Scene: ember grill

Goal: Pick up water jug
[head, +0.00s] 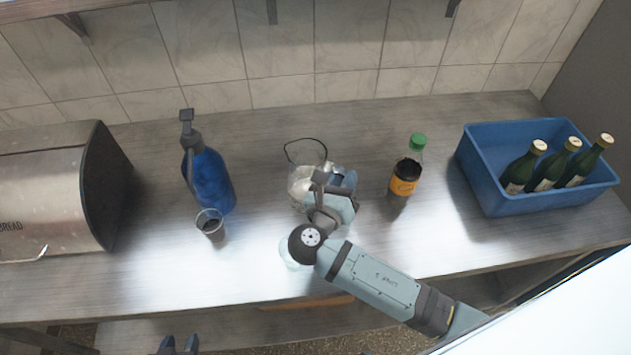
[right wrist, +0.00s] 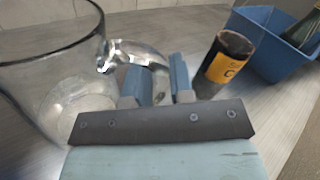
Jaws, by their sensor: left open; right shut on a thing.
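The water jug (head: 299,182) is a clear glass pitcher with a dark rim, standing on the middle of the counter in the head view. My right gripper and arm hide part of it. In the right wrist view the jug (right wrist: 55,90) fills the left side, with its clear handle reaching toward the fingers. My right gripper (right wrist: 157,85) is shut on the handle; it also shows in the head view (head: 338,182). My left gripper (head: 178,346) shows only its dark fingertips at the bottom edge, open and empty, away from the jug.
A bottle with an orange label (head: 405,175) stands right of the jug. A blue crate (head: 490,192) of green bottles is farther right. A blue spray bottle (head: 208,178), a small cup (head: 210,224) and a bread box (head: 60,190) are left. The front counter is mostly clear.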

